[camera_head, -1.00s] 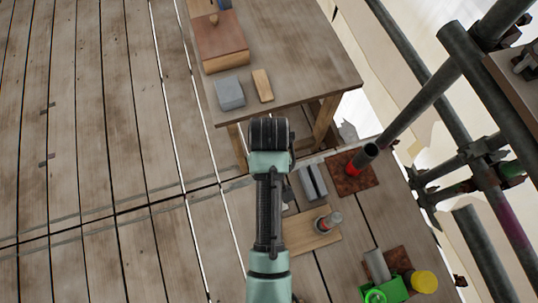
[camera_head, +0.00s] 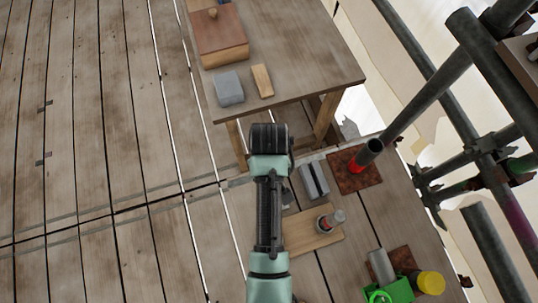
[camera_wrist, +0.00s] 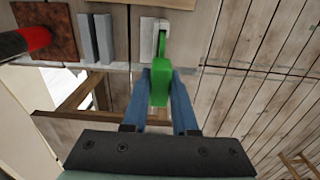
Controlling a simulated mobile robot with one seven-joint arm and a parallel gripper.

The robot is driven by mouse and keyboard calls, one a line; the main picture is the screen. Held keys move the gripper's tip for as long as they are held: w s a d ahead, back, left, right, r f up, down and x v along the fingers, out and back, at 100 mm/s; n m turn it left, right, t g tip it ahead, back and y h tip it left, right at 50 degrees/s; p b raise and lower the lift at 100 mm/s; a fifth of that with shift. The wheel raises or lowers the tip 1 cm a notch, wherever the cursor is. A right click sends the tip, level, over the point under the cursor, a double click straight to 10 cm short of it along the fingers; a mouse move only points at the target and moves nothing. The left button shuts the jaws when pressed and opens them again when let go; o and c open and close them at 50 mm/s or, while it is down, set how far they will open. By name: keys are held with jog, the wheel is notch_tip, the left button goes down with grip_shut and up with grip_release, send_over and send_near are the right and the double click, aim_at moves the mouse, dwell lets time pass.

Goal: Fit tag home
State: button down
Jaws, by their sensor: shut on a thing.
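In the wrist view a green tag (camera_wrist: 161,84) stands between the two blue fingers of my gripper (camera_wrist: 161,74), which is shut on it. The tag's narrower upper end reaches a pale grey-white block (camera_wrist: 147,38) on the planks and overlaps it in the picture. I cannot tell whether they touch. In the head view my arm hides the gripper and the tag. A small grey piece (camera_head: 287,196) shows just right of the arm.
A grey slotted block (camera_head: 314,180) and a rust-brown plate (camera_head: 345,184) with a red-banded tube (camera_head: 366,156) lie to the right. A wooden board (camera_head: 300,238) holds a metal cylinder. A bench (camera_head: 300,60) stands beyond. Scaffold tubes (camera_head: 440,90) bound the right side.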

jog(key=shift+f+b, duration=1.6)
jog(key=shift+f, duration=1.1)
grip_release()
jog(key=shift+r+p, duration=4.55)
jog(key=shift+p, duration=0.35)
